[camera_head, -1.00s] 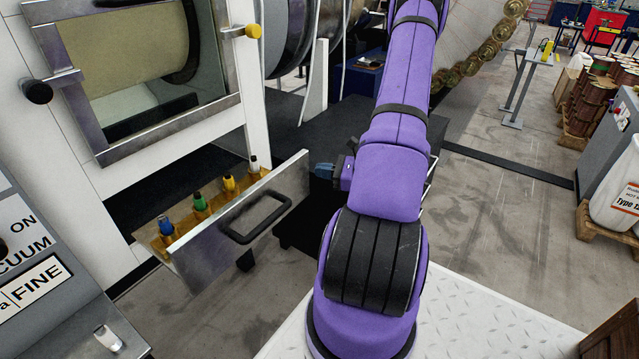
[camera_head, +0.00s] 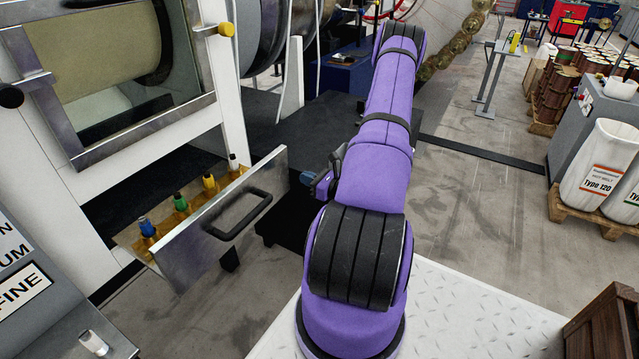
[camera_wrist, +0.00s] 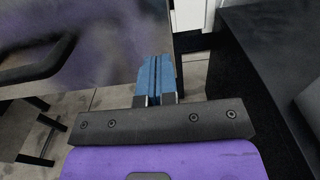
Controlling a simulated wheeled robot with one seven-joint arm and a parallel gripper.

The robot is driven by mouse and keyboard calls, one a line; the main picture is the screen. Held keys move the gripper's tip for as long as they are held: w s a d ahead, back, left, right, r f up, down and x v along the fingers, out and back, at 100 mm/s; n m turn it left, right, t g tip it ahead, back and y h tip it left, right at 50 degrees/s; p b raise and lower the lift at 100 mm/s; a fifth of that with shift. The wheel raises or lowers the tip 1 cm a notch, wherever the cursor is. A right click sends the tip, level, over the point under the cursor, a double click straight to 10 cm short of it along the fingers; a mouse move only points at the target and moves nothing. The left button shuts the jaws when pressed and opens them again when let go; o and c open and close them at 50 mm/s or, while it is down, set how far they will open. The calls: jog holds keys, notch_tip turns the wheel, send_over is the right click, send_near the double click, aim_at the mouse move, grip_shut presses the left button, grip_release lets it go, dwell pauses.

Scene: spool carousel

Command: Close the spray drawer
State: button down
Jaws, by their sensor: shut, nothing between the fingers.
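The spray drawer (camera_head: 181,265) stands pulled out from the white machine frame, its metal front facing me. A black bar handle (camera_head: 240,215) is on that front. Several small bottles with coloured caps, such as a green-capped one (camera_head: 181,203), stand in the drawer behind the front. My gripper (camera_head: 308,178) is shut and empty, just right of the drawer front's right end in the head view. In the wrist view, the blue fingertips (camera_wrist: 157,68) are together beside the edge of the drawer front (camera_wrist: 110,45). I cannot tell whether they touch it.
A grey control cabinet (camera_head: 60,300) stands at the lower left. A dark platform (camera_head: 350,120) lies behind my arm. White sacks (camera_head: 595,165) on a pallet and a wooden crate (camera_head: 605,315) are at the right. Open floor lies between.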

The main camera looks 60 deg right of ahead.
aim_at(286, 171)
jog(key=w, duration=0.5)
jog(key=shift+w+a, duration=0.1)
jog(key=shift+w, duration=0.25)
